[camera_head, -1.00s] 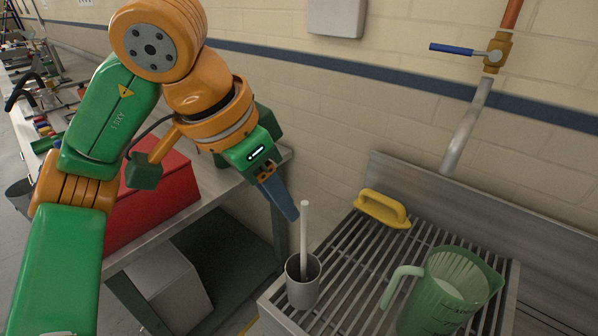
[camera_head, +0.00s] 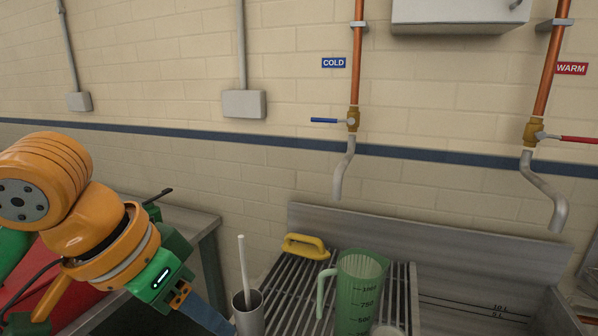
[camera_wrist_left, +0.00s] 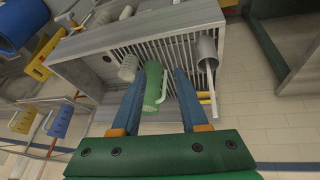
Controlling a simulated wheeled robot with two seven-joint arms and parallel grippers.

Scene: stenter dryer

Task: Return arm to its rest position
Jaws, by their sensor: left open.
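My left arm enters the head view from the lower left. My left gripper (camera_head: 212,316) has blue fingers pointing down and right, beside the metal cup, its tips partly cut off by the frame's bottom edge. In the left wrist view the two fingers (camera_wrist_left: 160,78) are spread with nothing held between them. The green measuring jug (camera_wrist_left: 153,88) shows beyond them, standing on the slatted rack. My right gripper is in neither current view.
On the slatted rack (camera_head: 386,275) stand a metal cup (camera_head: 249,318) with a white rod, the green jug (camera_head: 360,290) and a yellow-handled tool (camera_head: 306,246). A sink lies right, below cold (camera_head: 344,170) and warm (camera_head: 545,190) taps.

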